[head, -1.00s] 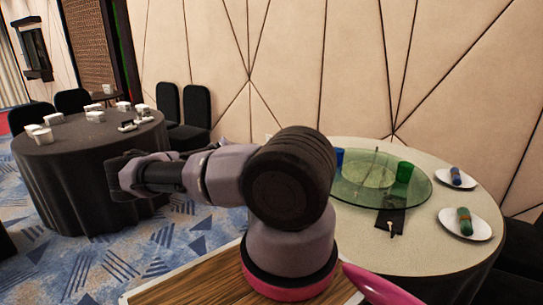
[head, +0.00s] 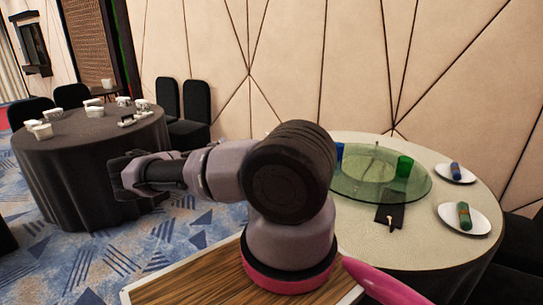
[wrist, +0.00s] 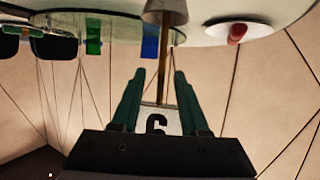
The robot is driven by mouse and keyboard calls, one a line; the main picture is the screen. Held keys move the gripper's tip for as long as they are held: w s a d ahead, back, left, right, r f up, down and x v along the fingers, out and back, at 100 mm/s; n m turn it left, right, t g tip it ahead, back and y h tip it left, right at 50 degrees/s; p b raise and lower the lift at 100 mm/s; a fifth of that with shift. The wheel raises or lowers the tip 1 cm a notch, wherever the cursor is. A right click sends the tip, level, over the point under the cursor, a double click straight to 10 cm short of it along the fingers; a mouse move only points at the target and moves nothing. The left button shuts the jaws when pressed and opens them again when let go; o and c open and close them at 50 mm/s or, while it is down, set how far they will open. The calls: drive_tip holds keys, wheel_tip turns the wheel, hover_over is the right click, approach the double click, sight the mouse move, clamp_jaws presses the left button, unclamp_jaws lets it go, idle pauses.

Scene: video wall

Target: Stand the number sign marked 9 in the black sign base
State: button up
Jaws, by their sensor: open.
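In the wrist view, a white sign card (wrist: 150,112) with a dark numeral shows between my fingers. The numeral looks like a 6 there, in a view that is upside down. A brown-gold stem (wrist: 162,65) runs from the card toward the table edge and widens at its far end. My gripper (wrist: 158,75) is open, with one green finger on each side of the card; whether they touch it I cannot tell. The gripper is not clear in the head view. A flat black piece (head: 384,216) with a pale tip lies at the turntable's near edge; whether it is the sign base I cannot tell.
The round pale table (head: 360,248) carries a glass turntable (head: 345,190), a blue cup (head: 339,151), a green cup (head: 404,166) and plates (head: 446,215) with rolled napkins. A dark-clothed table (head: 80,185) with white cups stands left. Open carpet (head: 165,245) lies between.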

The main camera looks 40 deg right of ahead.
drive_tip(key=shift+a, duration=0.1)
drive_tip(key=v, duration=1)
drive_tip(key=shift+a+r, duration=0.15)
drive_tip(key=shift+a, duration=0.1)
